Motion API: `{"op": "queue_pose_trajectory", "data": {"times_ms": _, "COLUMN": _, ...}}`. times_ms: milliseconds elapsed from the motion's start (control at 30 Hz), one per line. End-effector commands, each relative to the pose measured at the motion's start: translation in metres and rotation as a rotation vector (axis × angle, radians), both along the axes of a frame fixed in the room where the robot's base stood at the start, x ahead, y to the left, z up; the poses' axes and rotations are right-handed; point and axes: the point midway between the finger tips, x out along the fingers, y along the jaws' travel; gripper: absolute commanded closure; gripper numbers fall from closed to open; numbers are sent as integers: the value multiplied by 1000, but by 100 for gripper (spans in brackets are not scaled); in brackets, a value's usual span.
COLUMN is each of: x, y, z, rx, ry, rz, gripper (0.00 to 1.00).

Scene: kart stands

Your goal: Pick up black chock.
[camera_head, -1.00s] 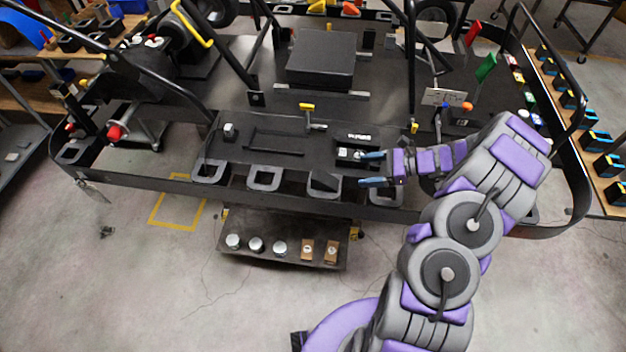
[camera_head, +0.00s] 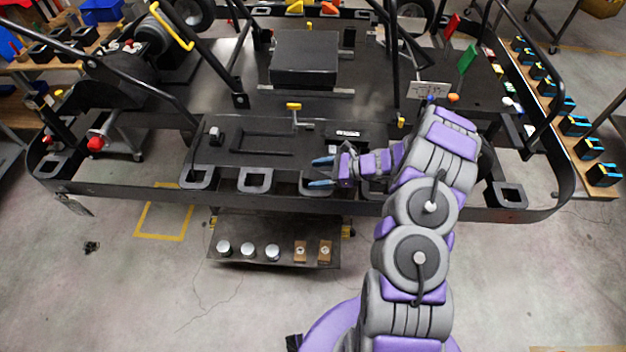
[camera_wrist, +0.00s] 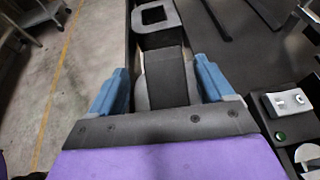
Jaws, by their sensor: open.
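The black chock (camera_wrist: 168,75) is a dark block in a grey holder on the kart frame's front edge. In the wrist view it lies between the two blue fingers of my gripper (camera_wrist: 161,66), with room on both sides. In the head view my gripper (camera_head: 321,172) is open and points left over the third grey holder from the left (camera_head: 303,187). The chock is dark and partly hidden there. I cannot tell how far the fingertips reach down beside it.
Empty square grey holders (camera_head: 255,180) lie to the left along the kart rim. A black panel with small parts (camera_wrist: 290,110) is at the right in the wrist view. A lower shelf (camera_head: 226,249) with cans and small boxes stands in front of the kart.

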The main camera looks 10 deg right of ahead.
Motion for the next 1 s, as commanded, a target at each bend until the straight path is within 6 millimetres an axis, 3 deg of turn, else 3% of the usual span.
{"op": "queue_pose_trajectory", "data": {"times_ms": 133, "x": 4, "y": 4, "z": -6, "rx": 4, "ry": 0, "rz": -1, "gripper": 19}}
{"op": "queue_pose_trajectory", "data": {"times_ms": 433, "x": 19, "y": 37, "z": -21, "rx": 6, "ry": 1, "rz": 1, "gripper": 19}}
{"op": "queue_pose_trajectory", "data": {"times_ms": 733, "x": 21, "y": 43, "z": -21, "rx": 4, "ry": -1, "rz": -1, "gripper": 19}}
{"op": "queue_pose_trajectory", "data": {"times_ms": 1000, "x": 21, "y": 40, "z": -21, "rx": 5, "ry": 0, "rz": -2, "gripper": 45}}
